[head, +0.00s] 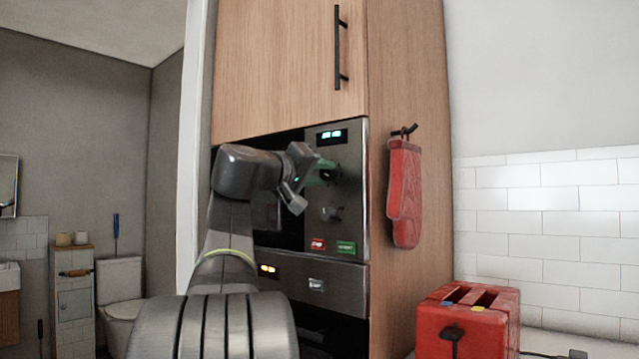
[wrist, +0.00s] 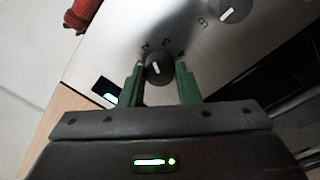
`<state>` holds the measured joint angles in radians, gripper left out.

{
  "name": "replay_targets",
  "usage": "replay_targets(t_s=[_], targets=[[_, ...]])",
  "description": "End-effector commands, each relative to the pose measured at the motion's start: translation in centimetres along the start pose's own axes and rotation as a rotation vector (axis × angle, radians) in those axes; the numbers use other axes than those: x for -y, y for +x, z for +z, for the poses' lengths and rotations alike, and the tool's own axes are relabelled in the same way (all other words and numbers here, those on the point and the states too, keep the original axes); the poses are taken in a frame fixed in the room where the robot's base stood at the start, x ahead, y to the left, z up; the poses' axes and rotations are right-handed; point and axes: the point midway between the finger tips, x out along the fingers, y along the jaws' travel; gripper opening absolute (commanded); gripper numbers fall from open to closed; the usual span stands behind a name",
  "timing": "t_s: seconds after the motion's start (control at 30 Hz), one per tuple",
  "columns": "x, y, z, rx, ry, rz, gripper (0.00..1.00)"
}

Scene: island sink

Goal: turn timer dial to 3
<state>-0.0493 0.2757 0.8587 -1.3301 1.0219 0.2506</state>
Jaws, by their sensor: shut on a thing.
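The timer dial (wrist: 158,70) is a small black round knob with a white pointer mark on the steel oven panel (wrist: 115,45). Small dark numerals stand around its far side in the wrist view; they are blurred. The pointer lies roughly upright in that view, and the exact numeral it meets is hard to tell. My gripper (wrist: 160,80) has its green fingers on both sides of the dial, shut on it. In the head view my gripper (head: 322,173) is at the upper knob, below the lit display (head: 332,136), and mostly hides it.
A second knob (head: 330,213) sits below; it also shows in the wrist view (wrist: 232,9). Red (head: 318,244) and green (head: 346,247) buttons are under it. A red oven mitt (head: 404,195) hangs on the cabinet side. A red toaster (head: 468,322) stands at lower right.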

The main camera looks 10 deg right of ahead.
Motion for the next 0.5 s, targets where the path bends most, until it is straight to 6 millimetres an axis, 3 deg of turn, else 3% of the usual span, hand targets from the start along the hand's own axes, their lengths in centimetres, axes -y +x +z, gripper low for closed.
replay_targets(t_s=[0.5], targets=[[0.24, 0.06, 0.13, 0.02, 0.403, 0.003, 0.07]])
